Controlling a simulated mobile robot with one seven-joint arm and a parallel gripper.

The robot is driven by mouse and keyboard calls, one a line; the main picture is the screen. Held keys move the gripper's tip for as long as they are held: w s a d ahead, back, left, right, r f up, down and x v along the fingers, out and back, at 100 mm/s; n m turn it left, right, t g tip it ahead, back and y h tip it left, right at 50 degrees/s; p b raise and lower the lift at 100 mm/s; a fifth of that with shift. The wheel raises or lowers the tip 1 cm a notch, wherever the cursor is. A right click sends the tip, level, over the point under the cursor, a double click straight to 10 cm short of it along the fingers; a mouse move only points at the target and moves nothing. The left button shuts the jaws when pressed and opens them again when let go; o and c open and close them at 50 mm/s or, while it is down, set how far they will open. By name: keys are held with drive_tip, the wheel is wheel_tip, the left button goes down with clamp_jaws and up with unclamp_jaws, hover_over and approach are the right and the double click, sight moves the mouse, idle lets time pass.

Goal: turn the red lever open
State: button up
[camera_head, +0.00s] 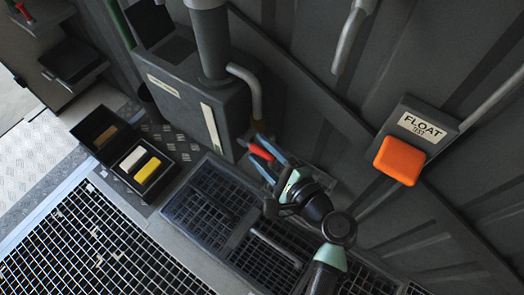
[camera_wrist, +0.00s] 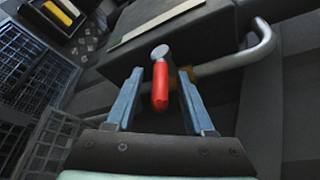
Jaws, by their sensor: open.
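The red lever (camera_wrist: 160,88) with a round grey metal end shows in the wrist view between my two blue fingers. It also shows in the head view (camera_head: 261,152) at the lower right of a dark grey box (camera_head: 195,100), near a bent grey pipe (camera_head: 248,85). My gripper (camera_wrist: 160,76) is open, one finger on each side of the lever, with a gap visible on both sides. In the head view my gripper (camera_head: 266,157) is at the lever, partly hiding its mount. I cannot tell whether either finger touches it.
An open black case (camera_head: 145,168) with white and yellow blocks sits at the left. Dark grating crates (camera_head: 210,200) stand below the box. A smaller red handle (camera_head: 24,12) is far upper left.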

drive_tip(key=shift+a, duration=0.1)
clamp_jaws()
idle(1.4)
